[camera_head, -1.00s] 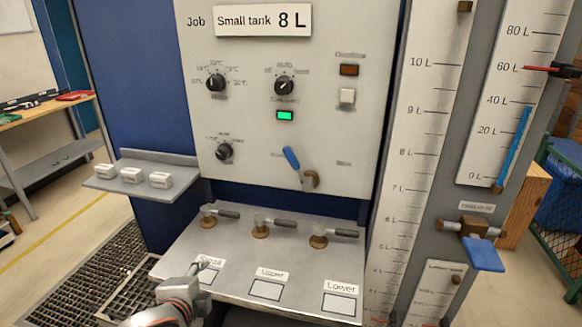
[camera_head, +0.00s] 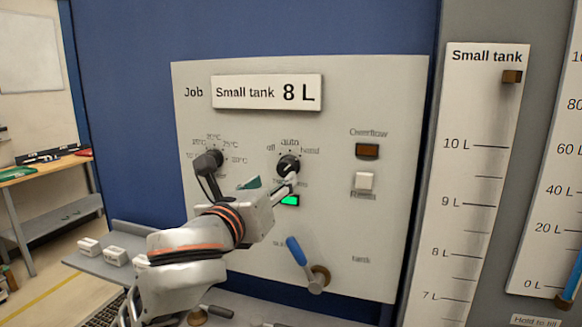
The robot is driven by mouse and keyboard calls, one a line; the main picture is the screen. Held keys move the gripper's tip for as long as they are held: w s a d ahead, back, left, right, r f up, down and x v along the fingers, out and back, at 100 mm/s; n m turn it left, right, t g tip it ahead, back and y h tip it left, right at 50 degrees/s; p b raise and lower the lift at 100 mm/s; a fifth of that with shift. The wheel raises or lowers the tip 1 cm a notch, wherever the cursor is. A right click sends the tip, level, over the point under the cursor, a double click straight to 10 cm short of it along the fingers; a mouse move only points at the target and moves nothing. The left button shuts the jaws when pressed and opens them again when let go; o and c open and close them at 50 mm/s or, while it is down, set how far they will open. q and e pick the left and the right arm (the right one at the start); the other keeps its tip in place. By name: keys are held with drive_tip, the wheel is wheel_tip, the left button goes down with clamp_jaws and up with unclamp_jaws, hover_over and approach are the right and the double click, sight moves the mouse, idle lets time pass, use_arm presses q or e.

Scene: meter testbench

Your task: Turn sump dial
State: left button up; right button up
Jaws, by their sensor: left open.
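The grey panel (camera_head: 385,105) carries a dial marked off, auto and hand (camera_head: 289,164) and a temperature dial (camera_head: 208,160) to its left. The small captions under the dials are too blurred or covered to read, so I cannot tell by label which is the sump dial. My left gripper (camera_head: 250,185) is open and empty in front of the panel. Its right fingertip appears just below the off-auto-hand dial; I cannot tell whether it touches. The lower-left dial is hidden behind my left arm. My right gripper is not in view.
A green lamp (camera_head: 290,201) is lit under the off-auto-hand dial. A blue lever (camera_head: 296,250) sticks out below. A brown lamp (camera_head: 367,151) and a white button (camera_head: 365,181) are at right. A small shelf (camera_head: 75,262) juts out at left.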

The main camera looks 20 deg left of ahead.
sight(285, 171)
use_arm(q)
drive_tip(key=w, duration=0.2)
drive_tip(key=shift+w, duration=0.3)
drive_tip(key=w, duration=0.3)
drive_tip(key=shift+w+d, duration=0.1)
drive_tip(key=shift+w, duration=0.85)
drive_tip(key=c, duration=1.1)
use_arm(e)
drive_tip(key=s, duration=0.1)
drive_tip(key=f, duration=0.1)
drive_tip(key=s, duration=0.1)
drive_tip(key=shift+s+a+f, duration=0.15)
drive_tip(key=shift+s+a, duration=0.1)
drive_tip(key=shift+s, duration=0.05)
